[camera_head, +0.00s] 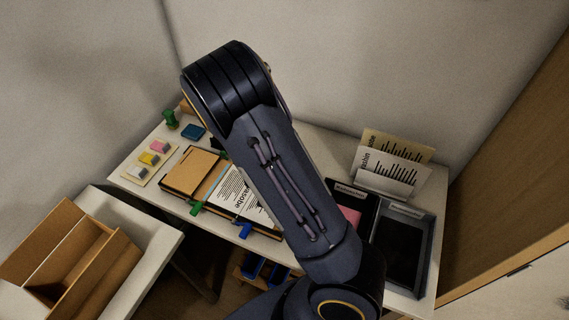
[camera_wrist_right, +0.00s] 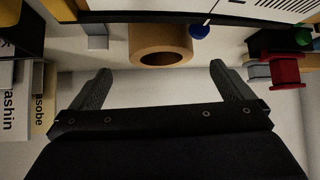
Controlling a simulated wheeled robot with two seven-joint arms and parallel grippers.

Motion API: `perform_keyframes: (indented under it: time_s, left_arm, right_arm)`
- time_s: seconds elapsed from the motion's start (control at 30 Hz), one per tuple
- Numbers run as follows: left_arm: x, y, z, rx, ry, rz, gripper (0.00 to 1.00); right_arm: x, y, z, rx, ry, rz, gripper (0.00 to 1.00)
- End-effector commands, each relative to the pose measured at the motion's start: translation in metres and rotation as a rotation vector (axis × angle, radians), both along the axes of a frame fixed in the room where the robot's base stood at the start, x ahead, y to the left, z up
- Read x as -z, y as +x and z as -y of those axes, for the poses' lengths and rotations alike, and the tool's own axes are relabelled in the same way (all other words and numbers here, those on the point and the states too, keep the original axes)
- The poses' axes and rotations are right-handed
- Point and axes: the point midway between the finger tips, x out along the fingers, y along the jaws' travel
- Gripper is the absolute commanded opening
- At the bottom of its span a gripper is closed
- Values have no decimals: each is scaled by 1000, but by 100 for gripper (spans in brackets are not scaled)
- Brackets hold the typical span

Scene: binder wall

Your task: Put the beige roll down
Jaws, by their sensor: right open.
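The beige roll (camera_wrist_right: 162,34), a thick tan ring with a dark hole, shows at the top middle of the right wrist view. It appears to rest on the pale table top. My right gripper (camera_wrist_right: 160,76) is open and empty, its two fingers apart on either side below the roll. The roll lies just beyond the fingertips, not between them. In the head view my own arm covers the middle of the table, and I cannot make out the roll or the right gripper there. My left gripper is in neither view.
The table holds an open binder (camera_head: 192,170), black trays (camera_head: 401,247) at the right, standing cards (camera_head: 391,172), coloured sticky pads (camera_head: 149,159) and a green stamp (camera_head: 170,119). In the right wrist view a red spool-like thing (camera_wrist_right: 286,72) stands right of the fingers. A wooden organiser (camera_head: 75,255) stands at lower left.

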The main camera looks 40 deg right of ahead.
Motion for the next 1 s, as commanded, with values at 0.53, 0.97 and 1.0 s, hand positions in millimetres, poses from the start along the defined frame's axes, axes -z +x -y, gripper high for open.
perform_keyframes:
  time_s: [0.53, 0.97, 1.0]
  left_arm:
    - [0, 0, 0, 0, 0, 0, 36]
    - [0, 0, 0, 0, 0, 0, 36]
    - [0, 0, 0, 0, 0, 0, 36]
  right_arm:
    - [44, 33, 41, 3, -5, -1, 100]
    - [50, 38, 45, 0, -4, 0, 90]
    - [50, 38, 45, 0, -4, 0, 84]
